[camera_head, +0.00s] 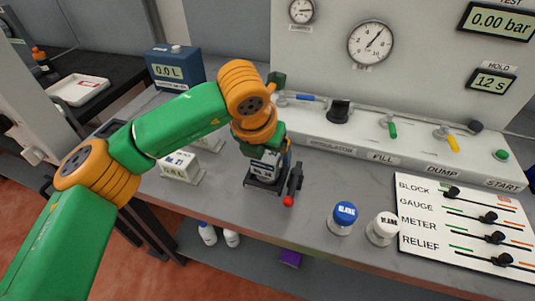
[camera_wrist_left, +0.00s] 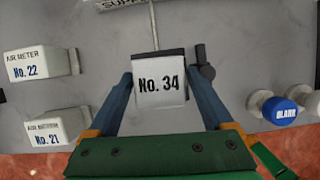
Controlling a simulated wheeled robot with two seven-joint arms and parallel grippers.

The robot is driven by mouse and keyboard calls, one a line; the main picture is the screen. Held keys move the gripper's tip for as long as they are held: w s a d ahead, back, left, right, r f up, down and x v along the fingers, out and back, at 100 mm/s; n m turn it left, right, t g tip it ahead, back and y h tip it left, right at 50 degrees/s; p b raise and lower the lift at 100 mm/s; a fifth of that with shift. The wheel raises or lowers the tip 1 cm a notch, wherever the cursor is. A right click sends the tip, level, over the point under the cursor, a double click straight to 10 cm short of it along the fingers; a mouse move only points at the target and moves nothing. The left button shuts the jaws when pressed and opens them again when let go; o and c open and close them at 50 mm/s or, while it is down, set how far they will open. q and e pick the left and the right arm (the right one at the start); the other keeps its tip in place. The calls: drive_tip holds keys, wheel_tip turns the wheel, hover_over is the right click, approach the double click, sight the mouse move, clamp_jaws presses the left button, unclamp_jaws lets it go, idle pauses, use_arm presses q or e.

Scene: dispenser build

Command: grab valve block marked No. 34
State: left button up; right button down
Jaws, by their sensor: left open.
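The valve block marked No. 34 (camera_wrist_left: 160,86) is a pale block with black lettering, in the middle of the left wrist view. In the head view, the block (camera_head: 267,158) sits on a dark base plate (camera_head: 262,186), largely hidden by my left gripper. My left gripper (camera_wrist_left: 160,80) is open, with one blue finger on each side of the block and little gap. I cannot tell whether the fingers touch it. A dark lever (camera_head: 294,182) with a red tip stands just right of the block. My right gripper is not in view.
Air meter blocks No. 22 (camera_wrist_left: 40,65) and No. 21 (camera_wrist_left: 55,128) stand to the left. A blue-capped blank (camera_head: 343,216) and a white one (camera_head: 383,228) stand at the right, beside a slider panel (camera_head: 420,212). The gauge panel (camera_head: 330,50) rises behind.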

use_arm(q)
drive_tip(key=shift+w+f, duration=0.25)
drive_tip(key=shift+s+r, duration=0.1)
drive_tip(key=shift+s, duration=0.05)
drive_tip(key=c, duration=0.6)
clamp_jaws()
drive_tip(key=shift+r, duration=0.1)
